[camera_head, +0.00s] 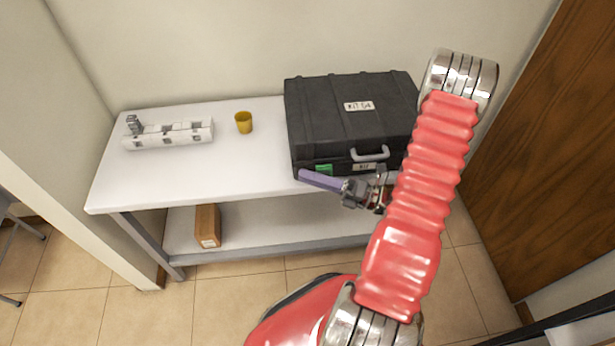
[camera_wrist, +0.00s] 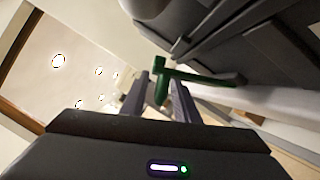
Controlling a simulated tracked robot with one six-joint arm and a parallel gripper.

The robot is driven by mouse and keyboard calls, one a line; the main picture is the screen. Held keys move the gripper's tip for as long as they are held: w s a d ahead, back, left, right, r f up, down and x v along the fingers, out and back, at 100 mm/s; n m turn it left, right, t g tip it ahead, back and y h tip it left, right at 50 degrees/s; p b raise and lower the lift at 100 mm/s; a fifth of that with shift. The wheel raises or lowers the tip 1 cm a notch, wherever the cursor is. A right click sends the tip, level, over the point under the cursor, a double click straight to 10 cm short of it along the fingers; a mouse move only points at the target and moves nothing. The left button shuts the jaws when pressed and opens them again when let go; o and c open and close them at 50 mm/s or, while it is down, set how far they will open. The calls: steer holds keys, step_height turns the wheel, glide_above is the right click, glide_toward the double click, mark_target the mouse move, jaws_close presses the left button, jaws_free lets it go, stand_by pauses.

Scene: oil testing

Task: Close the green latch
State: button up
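The green latch (camera_head: 323,169) is on the lower left front of the black case (camera_head: 345,115). In the wrist view the green latch (camera_wrist: 208,78) has a long bar along the case and a short tab. My gripper (camera_head: 308,176) reaches in front of the case, with one lavender finger showing just below the latch. In the wrist view my gripper (camera_wrist: 160,88) is open, with its two fingers on either side of the tab. I cannot tell whether a finger touches it.
The case stands on a white table (camera_head: 120,185). A yellow cup (camera_head: 244,123) and a white rack (camera_head: 170,135) stand to its left. A brown box (camera_head: 207,226) is on the lower shelf. A wooden door (camera_head: 550,150) is at the right. The table's front left is clear.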

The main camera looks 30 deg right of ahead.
steer(key=v, duration=1.3)
steer(key=shift+w, duration=0.1)
steer(key=shift+a, duration=0.1)
steer(key=c, duration=0.3)
steer(key=shift+w+a+r+n+g+y, duration=0.15)
steer(key=shift+a+r+n+g+y, duration=0.15)
steer(key=shift+n+g, duration=0.2)
steer(key=shift+c, duration=0.8)
steer(key=a+r+n+g, duration=0.2)
steer(key=a+n+g, duration=0.1)
steer(key=n, duration=0.1)
steer(key=a+r+n+g, duration=0.1)
steer(key=a+n+g, duration=0.2)
steer(key=w+a+r+n+g, duration=0.1)
steer(key=a+r+n+g, duration=0.1)
steer(key=a+n+g, duration=0.1)
steer(key=shift+a+r+n, duration=0.15)
steer(key=shift+r+n, duration=0.15)
steer(key=shift+n, duration=0.5)
jaws_close()
steer(key=s+a+r+n+h, duration=0.1)
steer(key=a+r+n+h, duration=0.5)
steer(key=n, duration=0.8)
steer(key=s+a+r+n+h, duration=0.2)
steer(key=a+r+n+h, duration=0.5)
steer(key=r+n, duration=0.6)
steer(key=shift+a+n+t, duration=0.4)
steer(key=shift+n, duration=0.3)
